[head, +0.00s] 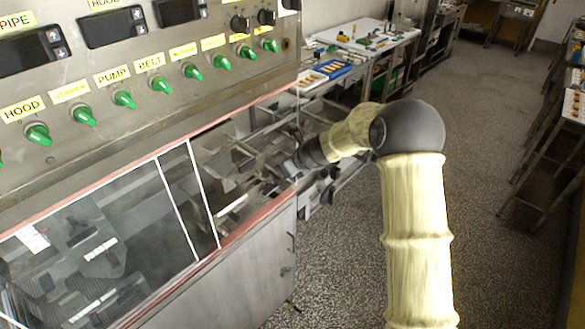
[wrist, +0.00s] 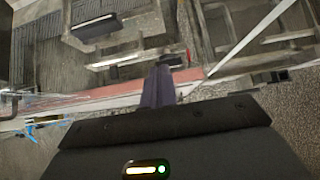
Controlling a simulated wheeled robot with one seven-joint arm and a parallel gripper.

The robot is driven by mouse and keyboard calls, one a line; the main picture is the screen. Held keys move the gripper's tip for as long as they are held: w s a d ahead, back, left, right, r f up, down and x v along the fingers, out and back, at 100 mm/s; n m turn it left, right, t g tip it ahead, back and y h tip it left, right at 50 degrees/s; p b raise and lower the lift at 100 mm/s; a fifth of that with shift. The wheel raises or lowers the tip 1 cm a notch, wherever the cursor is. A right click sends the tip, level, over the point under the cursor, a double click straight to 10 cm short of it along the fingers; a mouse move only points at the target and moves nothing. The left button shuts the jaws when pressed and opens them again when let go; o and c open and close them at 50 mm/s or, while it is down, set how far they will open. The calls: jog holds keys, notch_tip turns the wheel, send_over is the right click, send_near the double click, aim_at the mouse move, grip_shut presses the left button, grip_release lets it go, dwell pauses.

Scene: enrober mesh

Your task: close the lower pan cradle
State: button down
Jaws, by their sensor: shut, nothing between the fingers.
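My gripper (wrist: 166,68) is shut and empty in the wrist view, its dark fingers pointing up the picture. The fingertips are at the near edge of a metal bar with a dark pad (wrist: 125,60); I cannot tell whether they touch it. In the head view my wrist (head: 309,152) reaches over the open end of the machine, among metal bars and brackets (head: 243,157). The gripper's tips are hard to make out there. I cannot tell which of these metal parts is the lower pan cradle, nor how far open it stands.
The machine's steel side (head: 255,262) with a red top edge and clear windows (head: 100,250) stands at left, under a panel of green knobs (head: 124,99). A white-topped table (head: 365,38) stands behind. The speckled floor (head: 490,130) at right is clear.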

jog(key=v, duration=0.5)
jog(key=shift+d+b, duration=0.1)
jog(key=shift+b, duration=0.25)
jog(key=s+d+n+g+h, duration=0.1)
jog(key=s+d+n+h, duration=0.2)
jog(key=s+d+n, duration=0.7)
jog(key=s+d+n+g+h, duration=0.2)
jog(key=s+d+n+h, duration=0.2)
jog(key=s+d+n, duration=0.7)
jog(key=s+n, duration=0.4)
jog(key=s, duration=0.4)
jog(key=shift+s+f+n+b, duration=0.2)
jog(key=shift+f+n+b, duration=0.1)
jog(key=shift+f, duration=0.1)
jog(key=shift+w, duration=0.2)
jog(key=shift+s+d, duration=0.15)
